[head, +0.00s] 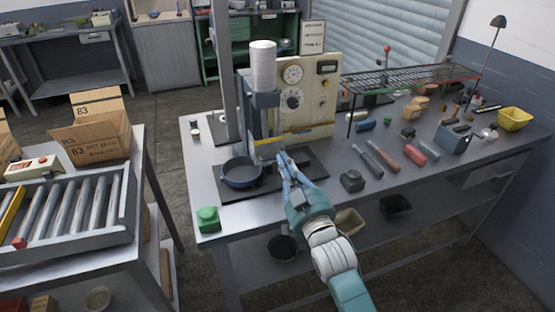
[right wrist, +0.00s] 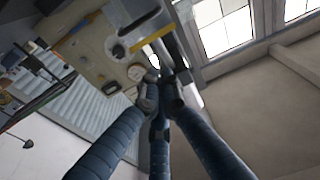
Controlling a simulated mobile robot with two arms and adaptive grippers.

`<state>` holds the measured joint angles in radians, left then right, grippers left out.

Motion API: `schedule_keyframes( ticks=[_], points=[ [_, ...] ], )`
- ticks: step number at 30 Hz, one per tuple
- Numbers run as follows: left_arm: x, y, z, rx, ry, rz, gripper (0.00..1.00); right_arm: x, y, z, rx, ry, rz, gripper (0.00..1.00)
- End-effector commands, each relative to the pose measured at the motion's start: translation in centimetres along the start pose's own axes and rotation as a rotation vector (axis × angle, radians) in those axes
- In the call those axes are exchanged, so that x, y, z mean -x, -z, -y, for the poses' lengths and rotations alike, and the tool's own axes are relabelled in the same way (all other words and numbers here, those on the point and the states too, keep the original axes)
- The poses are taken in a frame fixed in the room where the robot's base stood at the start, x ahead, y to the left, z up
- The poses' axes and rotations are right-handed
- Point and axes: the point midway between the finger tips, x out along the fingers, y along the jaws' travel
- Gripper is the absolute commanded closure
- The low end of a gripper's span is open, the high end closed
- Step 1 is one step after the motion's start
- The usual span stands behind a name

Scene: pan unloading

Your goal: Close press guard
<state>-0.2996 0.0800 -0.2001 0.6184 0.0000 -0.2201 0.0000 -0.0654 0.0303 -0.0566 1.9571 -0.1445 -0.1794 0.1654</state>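The press (head: 262,100) stands on the workbench with a white cylinder on top and a dial panel behind it. Its guard shows as a yellow-edged bar (head: 295,136) at the front; the yellow edge also shows in the right wrist view (right wrist: 152,38). My right gripper (head: 284,160) is just below and in front of this bar; I cannot tell whether it touches it. Its fingers are drawn together at the tips (right wrist: 162,92), with nothing visible between them. A dark blue round pan (head: 241,184) sits left of the gripper on the black base plate. My left gripper is out of view.
A green button box (head: 207,219) is at the bench's front left corner. Screwdrivers (head: 383,158) and a black object (head: 352,181) lie right of my arm. A wire rack (head: 410,77) stands behind them. A roller conveyor (head: 70,215) with cardboard boxes (head: 95,138) is at left.

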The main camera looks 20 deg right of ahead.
Motion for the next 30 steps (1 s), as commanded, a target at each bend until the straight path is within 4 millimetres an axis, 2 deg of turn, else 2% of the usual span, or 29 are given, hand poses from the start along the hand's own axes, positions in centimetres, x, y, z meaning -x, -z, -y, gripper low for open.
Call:
schedule_keyframes(
  ticks=[3, 10, 11, 12, 18, 30],
  points=[
    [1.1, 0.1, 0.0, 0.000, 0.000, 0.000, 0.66, -2.8, 0.5, 0.0, 0.000, 0.000, 0.000, 1.00],
    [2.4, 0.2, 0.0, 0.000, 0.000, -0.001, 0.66, -7.7, 0.4, 0.0, 0.000, -0.001, 0.001, 1.00],
    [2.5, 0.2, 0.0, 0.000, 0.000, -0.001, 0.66, -7.8, 0.0, 0.0, -0.001, -0.001, 0.005, 1.00],
    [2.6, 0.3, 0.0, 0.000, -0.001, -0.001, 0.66, -7.2, -1.2, 0.0, -0.002, -0.001, 0.010, 1.00],
    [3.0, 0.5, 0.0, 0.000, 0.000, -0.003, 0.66, -6.4, -3.2, 0.0, 0.000, -0.001, 0.005, 1.00],
    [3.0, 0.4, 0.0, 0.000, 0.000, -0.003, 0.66, -6.2, -3.8, 0.0, 0.000, -0.001, 0.002, 1.00]
  ],
)
